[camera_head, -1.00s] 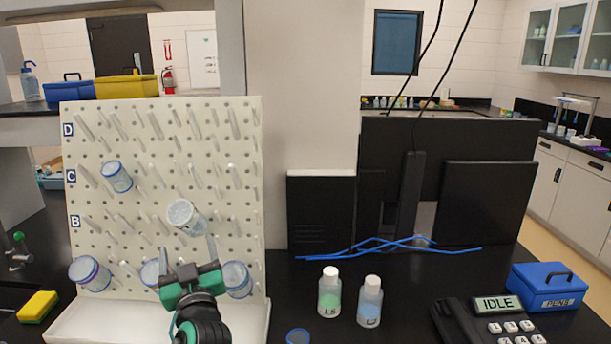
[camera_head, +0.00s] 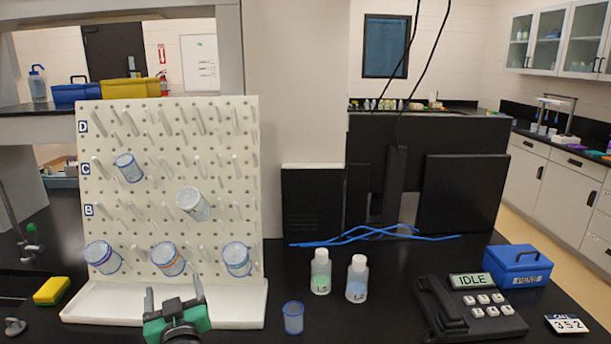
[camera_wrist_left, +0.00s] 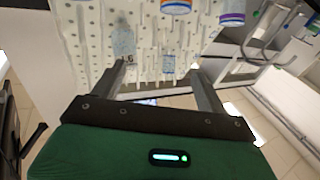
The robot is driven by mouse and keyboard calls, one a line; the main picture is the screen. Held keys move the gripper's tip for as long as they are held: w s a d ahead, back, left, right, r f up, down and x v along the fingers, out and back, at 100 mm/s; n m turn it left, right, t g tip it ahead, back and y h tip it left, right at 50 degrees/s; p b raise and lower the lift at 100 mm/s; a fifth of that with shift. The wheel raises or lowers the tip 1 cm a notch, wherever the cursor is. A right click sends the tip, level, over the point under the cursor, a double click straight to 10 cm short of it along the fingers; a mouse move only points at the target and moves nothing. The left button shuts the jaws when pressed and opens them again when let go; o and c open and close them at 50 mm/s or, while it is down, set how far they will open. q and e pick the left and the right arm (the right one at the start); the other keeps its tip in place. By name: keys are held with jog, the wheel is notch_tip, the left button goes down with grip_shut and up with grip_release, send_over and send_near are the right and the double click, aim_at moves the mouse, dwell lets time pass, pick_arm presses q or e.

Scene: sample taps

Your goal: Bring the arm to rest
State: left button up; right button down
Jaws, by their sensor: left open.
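My left gripper (camera_head: 175,300) is low in front of the pegboard (camera_head: 205,265), near its bottom tray. Its two fingers are apart with nothing between them. In the left wrist view the gripper (camera_wrist_left: 160,82) is also open and empty, with the pegboard beyond it. My right gripper is not in view.
A blue-rimmed cup (camera_head: 293,317) stands on the bench right of the gripper. A telephone reading IDLE (camera_head: 470,305), a blue box (camera_head: 517,266) and a yellow sponge (camera_head: 52,291) are also on the bench.

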pick_arm(q)
jog(key=s+f+m+g+h, duration=0.2)
jog(key=s+f+g, duration=0.1)
jog(key=s+f, duration=0.5)
jog(key=s+f+m+g+h, duration=0.15)
jog(key=s+f+g, duration=0.35)
jog(key=f, duration=0.6)
jog(key=s+d+f+m+g+h, duration=0.2)
jog(key=s+f+g, duration=0.15)
jog(key=s, duration=0.75)
jog(key=s+d+f+m+g+h, duration=0.25)
jog(key=s+f, duration=0.25)
jog(key=s, duration=0.5)
notch_tip(320, 180, down, 31)
jog(key=g, duration=0.1)
jog(key=s+a+f, duration=0.2)
jog(key=s+f, duration=0.7)
jog(key=s+a+f+g, duration=0.1)
jog(key=s+a+f, duration=0.1)
jog(key=s+f, duration=0.8)
jog(key=shift+a+f, duration=0.15)
jog(key=shift+f, duration=0.05)
